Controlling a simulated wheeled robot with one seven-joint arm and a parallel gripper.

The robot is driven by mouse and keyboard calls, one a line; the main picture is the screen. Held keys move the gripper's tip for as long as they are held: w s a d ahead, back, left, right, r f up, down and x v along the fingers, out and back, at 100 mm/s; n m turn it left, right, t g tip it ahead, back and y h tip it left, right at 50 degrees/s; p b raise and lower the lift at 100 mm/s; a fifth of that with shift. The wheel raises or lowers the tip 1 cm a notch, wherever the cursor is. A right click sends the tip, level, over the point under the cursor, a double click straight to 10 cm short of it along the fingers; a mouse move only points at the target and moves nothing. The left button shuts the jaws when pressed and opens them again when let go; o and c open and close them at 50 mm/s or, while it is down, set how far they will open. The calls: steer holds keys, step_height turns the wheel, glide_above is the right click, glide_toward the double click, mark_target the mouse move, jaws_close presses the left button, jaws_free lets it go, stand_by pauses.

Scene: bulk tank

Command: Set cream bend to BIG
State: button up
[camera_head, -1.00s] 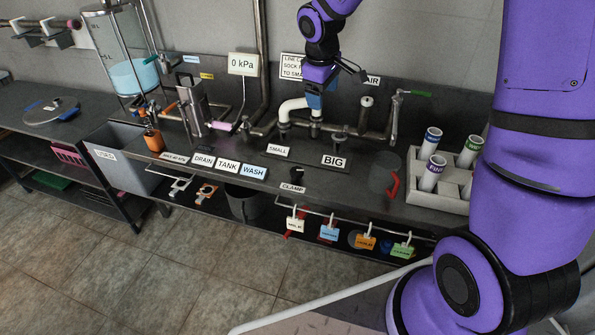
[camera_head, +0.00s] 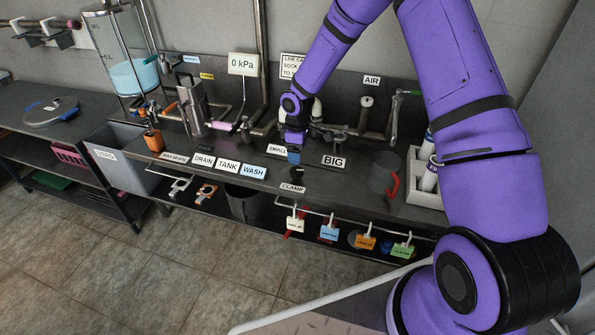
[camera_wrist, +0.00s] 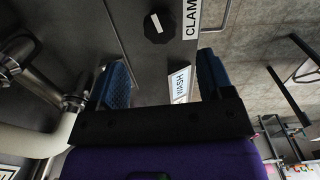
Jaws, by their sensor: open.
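The cream bend (camera_head: 317,108) is mostly hidden behind my arm in the head view; only a pale part shows. A pale curved pipe at the lower left of the wrist view (camera_wrist: 52,137) looks like the same bend. The SMALL label (camera_head: 277,149) is partly covered by my gripper, and the BIG label (camera_head: 334,161) is clear to its right. My gripper (camera_head: 293,157) is open above the bench front, close to the black clamp knob (camera_head: 296,176). In the wrist view, its blue fingers (camera_wrist: 162,78) are apart with nothing between them gripped; the knob (camera_wrist: 157,27) lies beyond them.
DRAIN, TANK and WASH labels (camera_head: 228,166) line the front edge. Metal pipes and the AIR valve (camera_head: 366,102) stand behind. A grey mug with a red handle (camera_head: 383,178) is at the right. Tags (camera_head: 330,234) hang from a rail below.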

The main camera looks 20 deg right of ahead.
mark_target(298, 170)
step_height(298, 170, down, 9)
steer(key=shift+f, duration=0.1)
stand_by(0.3)
steer(key=c, duration=1.3)
